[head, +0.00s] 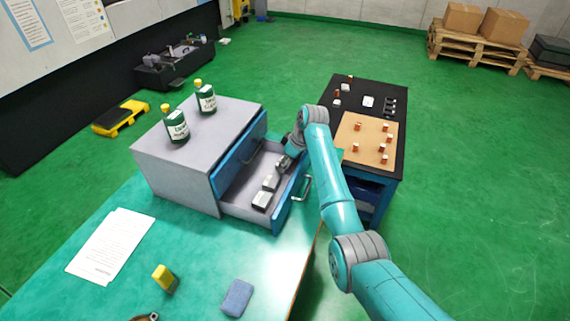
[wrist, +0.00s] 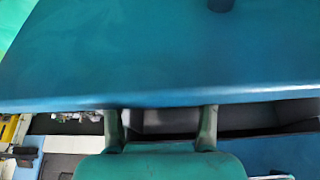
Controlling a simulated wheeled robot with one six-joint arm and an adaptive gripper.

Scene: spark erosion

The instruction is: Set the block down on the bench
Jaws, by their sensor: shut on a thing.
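My gripper (head: 286,160) reaches into the open lower drawer (head: 236,207) of the grey cabinet and is shut on a grey block (head: 282,165). In the wrist view, the fingers of my gripper (wrist: 160,128) stand on either side of the grey block (wrist: 165,118), whose top is partly hidden by a blue panel. Two more grey metal blocks, a middle one (head: 271,182) and a near one (head: 262,201), lie in the drawer nearer the front of the picture. The bench (head: 205,258) is green and carries the cabinet.
The cabinet (head: 170,165) has a partly open blue upper drawer (head: 238,165) and two green bottles on top. Papers (head: 112,245), a yellow-topped item (head: 163,277) and a blue sponge (head: 237,297) lie on the bench. A black-topped cart (head: 375,105) stands beyond at right.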

